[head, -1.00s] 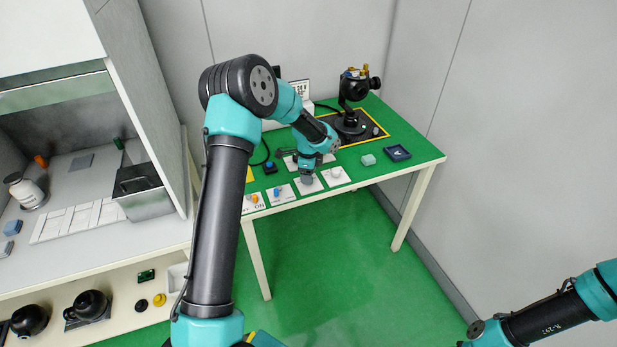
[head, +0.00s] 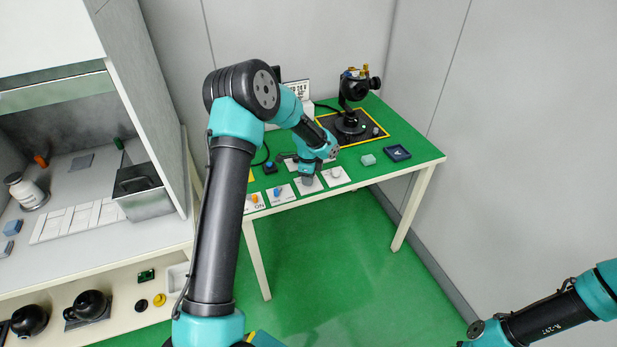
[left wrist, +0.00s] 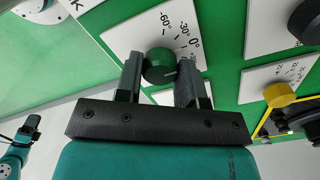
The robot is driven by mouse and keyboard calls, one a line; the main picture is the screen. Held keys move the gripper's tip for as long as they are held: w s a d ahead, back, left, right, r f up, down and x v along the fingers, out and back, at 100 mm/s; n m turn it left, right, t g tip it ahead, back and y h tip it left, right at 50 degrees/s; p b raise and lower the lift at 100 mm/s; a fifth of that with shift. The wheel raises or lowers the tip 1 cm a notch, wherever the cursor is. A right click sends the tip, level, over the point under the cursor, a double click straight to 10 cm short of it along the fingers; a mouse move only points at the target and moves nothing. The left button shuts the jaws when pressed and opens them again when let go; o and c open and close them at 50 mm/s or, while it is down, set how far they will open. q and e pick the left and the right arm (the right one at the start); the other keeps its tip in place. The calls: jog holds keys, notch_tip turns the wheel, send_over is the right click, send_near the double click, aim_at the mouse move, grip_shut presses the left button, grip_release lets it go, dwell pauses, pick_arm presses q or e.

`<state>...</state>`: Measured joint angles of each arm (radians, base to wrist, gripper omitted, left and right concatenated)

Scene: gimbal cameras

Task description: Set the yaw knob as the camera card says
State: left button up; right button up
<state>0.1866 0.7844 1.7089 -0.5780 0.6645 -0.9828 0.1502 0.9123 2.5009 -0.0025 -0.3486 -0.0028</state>
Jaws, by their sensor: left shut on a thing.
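My left gripper (head: 308,180) reaches down to a white dial plate at the front of the green table (head: 410,152). In the left wrist view its fingers (left wrist: 160,70) are shut on the sides of a round green knob (left wrist: 157,62) with a pale pointer line towards the right. The dial plate (left wrist: 150,33) shows marks of -60°, -30° and 0°; the knob's name is not readable. The camera card (head: 299,90) stands at the back, partly hidden by my arm and too small to read surely. The gimbal camera (head: 355,88) stands at the back right.
An orange knob (head: 254,199) and a blue knob (head: 277,192) are left of my gripper, and a whitish knob (head: 335,172) is on its right. A teal block (head: 368,160) and a dark tray (head: 397,153) lie further right. A yellow knob (left wrist: 279,94) is close by.

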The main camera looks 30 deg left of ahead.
pick_arm(q)
jog(key=shift+n, duration=0.3)
jog(key=n, duration=0.5)
jog(key=shift+n, duration=0.4)
jog(key=n, duration=0.5)
jog(key=shift+n, duration=0.3)
jog(key=o, duration=0.9)
notch_tip(320, 180, up, 18)
jog(key=shift+f, duration=0.25)
dwell(0.6)
